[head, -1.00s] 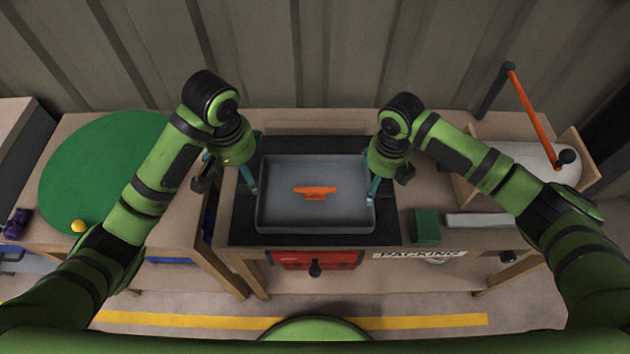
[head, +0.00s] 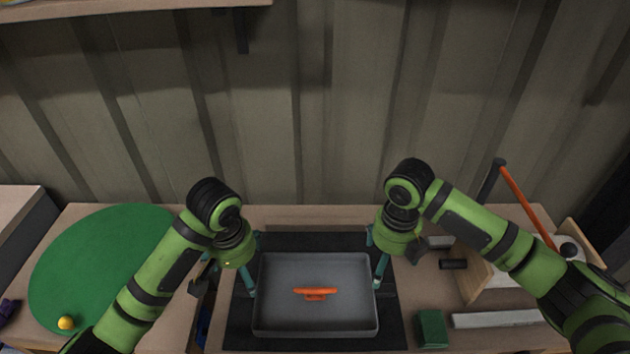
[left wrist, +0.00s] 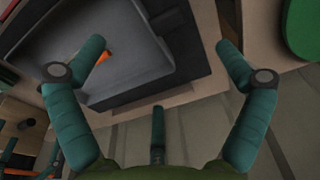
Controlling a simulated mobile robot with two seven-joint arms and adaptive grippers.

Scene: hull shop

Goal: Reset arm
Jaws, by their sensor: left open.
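My left gripper (head: 254,262) has its teal fingers spread at the left side of a grey tray (head: 262,324). In the left wrist view the left gripper (left wrist: 160,52) is open and empty, with the tray (left wrist: 131,88) behind and between its fingers. My right gripper (head: 375,254) is at the tray's right side, its teal fingers apart and nothing visible between them. I cannot tell whether either gripper touches the tray. An orange part (head: 315,293) lies in the tray; it is partly visible in the left wrist view (left wrist: 104,58).
The tray sits on a dark mat (head: 394,320) on the bench. A green disc (head: 95,262) with a yellow ball (head: 66,322) is at left. A green block (head: 432,328), a pale bar (head: 495,319) and a wooden stand with an orange handle (head: 527,206) are at right. The wall is behind.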

